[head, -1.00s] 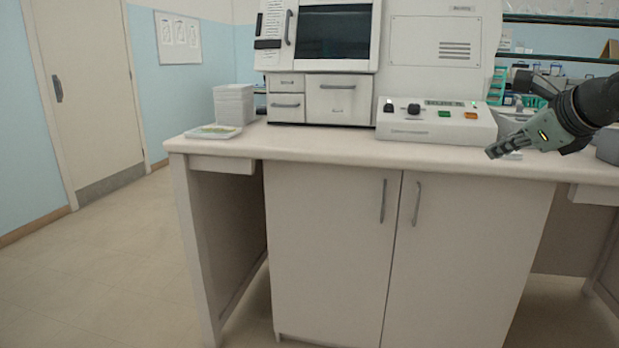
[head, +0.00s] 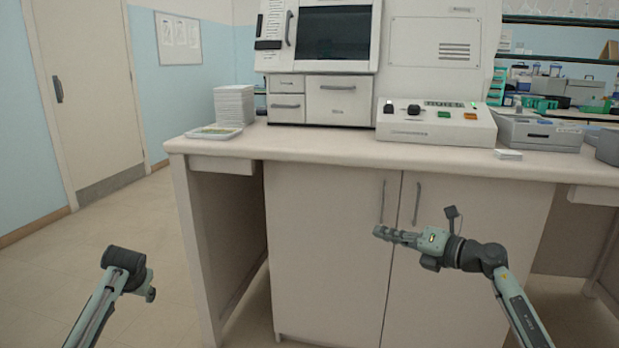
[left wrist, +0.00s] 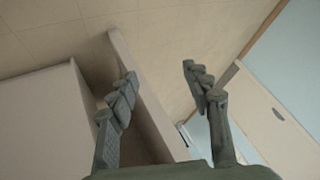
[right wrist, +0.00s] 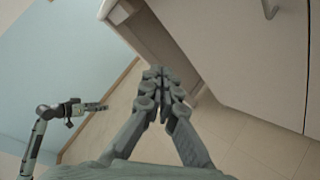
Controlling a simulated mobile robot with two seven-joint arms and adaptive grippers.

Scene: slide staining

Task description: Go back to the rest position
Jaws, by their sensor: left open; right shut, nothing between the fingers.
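My right gripper (head: 380,232) is in front of the cabinet doors below the worktop, pointing left. It is shut with nothing in it, and its fingertips meet in the right wrist view (right wrist: 157,72). My left arm (head: 125,262) stands at the lower left in the head view, left of the bench; its fingers are hard to make out there. In the left wrist view my left gripper (left wrist: 157,70) is open and empty, with floor and a bench panel behind it. My left arm also shows at the left of the right wrist view (right wrist: 45,113).
The bench worktop (head: 310,149) carries a large machine (head: 433,55), a control box (head: 435,126), a grey device (head: 540,133), a white stack (head: 234,104) and a shallow tray (head: 213,132). Cabinet doors (head: 330,250) are closed. Floor (head: 70,265) at the left is open.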

